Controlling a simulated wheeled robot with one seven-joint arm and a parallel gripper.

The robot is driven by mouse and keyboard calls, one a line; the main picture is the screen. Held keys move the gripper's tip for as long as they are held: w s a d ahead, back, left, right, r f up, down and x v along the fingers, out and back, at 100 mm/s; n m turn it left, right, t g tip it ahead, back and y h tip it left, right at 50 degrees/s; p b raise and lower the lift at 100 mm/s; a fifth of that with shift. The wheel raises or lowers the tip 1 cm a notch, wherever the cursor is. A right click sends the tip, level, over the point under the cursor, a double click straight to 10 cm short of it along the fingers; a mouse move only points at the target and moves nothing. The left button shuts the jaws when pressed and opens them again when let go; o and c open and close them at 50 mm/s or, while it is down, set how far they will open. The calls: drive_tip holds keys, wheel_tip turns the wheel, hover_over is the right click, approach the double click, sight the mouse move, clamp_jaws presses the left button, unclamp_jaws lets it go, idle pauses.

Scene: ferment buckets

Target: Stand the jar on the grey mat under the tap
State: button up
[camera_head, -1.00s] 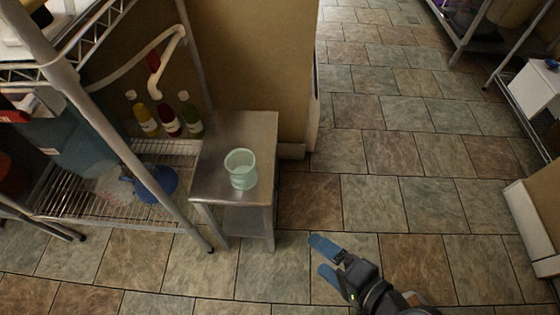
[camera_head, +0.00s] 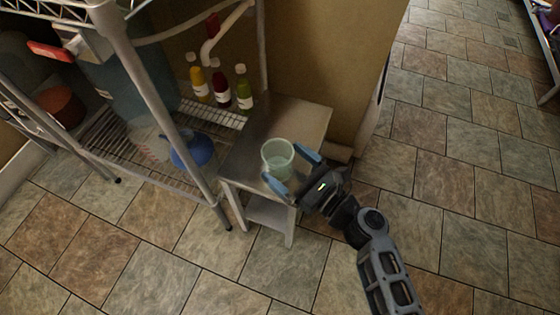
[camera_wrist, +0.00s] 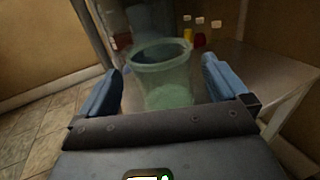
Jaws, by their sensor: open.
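The jar (camera_head: 277,158) is a pale green, see-through, open-topped vessel. It stands upright on a small metal table (camera_head: 300,115) beside the shelf rack. My gripper (camera_head: 290,170) is open, with one blue finger on each side of the jar's near part. In the wrist view the jar (camera_wrist: 162,85) is between the two spread fingers, with visible gaps on both sides. A white bent pipe (camera_head: 228,28) with a red part stands above the bottles; I cannot tell whether it is the tap. I cannot make out the grey mat.
The wire shelf rack (camera_head: 150,95) with its slanting post is left of the table. Several bottles (camera_head: 221,90) stand behind the table's left side. A blue funnel-like object (camera_head: 192,148) is on the lower shelf. Tiled floor is clear at front and right.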

sight(267, 148)
drive_tip(key=b+x, duration=0.1)
drive_tip(key=x, duration=0.4)
drive_tip(key=shift+w, duration=0.2)
drive_tip(key=c, duration=1.2)
